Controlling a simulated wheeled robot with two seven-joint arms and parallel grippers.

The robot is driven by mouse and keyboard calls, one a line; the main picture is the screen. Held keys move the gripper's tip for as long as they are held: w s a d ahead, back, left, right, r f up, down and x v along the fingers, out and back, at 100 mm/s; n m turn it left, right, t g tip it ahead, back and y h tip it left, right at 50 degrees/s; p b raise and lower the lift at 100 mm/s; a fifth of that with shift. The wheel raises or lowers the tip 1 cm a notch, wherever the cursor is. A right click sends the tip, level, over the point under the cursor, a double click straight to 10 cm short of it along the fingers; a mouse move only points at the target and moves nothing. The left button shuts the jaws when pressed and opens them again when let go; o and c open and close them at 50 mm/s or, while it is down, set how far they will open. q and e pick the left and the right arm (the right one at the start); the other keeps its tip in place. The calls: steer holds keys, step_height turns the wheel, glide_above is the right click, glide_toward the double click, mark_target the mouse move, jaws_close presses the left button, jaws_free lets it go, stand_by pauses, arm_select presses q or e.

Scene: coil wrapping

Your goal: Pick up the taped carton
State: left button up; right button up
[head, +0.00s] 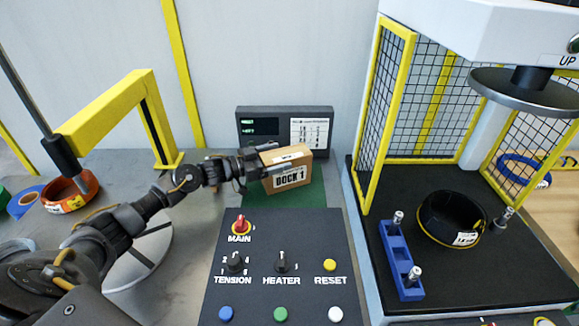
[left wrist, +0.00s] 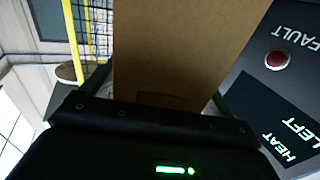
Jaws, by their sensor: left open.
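The brown taped carton (head: 293,179) stands upright on a green mat (head: 300,197) behind the control panel, with a "DOCK 1" label on its front. My left gripper (head: 274,155) reaches in from the left and is at the carton's upper left, its jaws open. In the left wrist view the carton (left wrist: 185,45) fills the upper middle, with parts of the fingers showing on both sides of it. Whether either finger touches the carton cannot be told. My right gripper is not in view.
A dark display unit (head: 285,124) stands close behind the carton. The control panel (head: 258,252) with knobs and buttons is in front. A yellow mesh guard (head: 388,110) rises to the right, beside a black coil (head: 450,219) and a blue holder (head: 396,255). A yellow arm (head: 107,108) stands at left.

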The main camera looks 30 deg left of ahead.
arm_select(q)
steer(key=shift+w+d, duration=0.4)
steer(key=shift+s, duration=0.1)
steer(key=shift+a, duration=0.1)
steer(key=shift+c, duration=1)
steer(key=c, duration=1.7)
steer(key=shift+r, duration=0.1)
jaws_close()
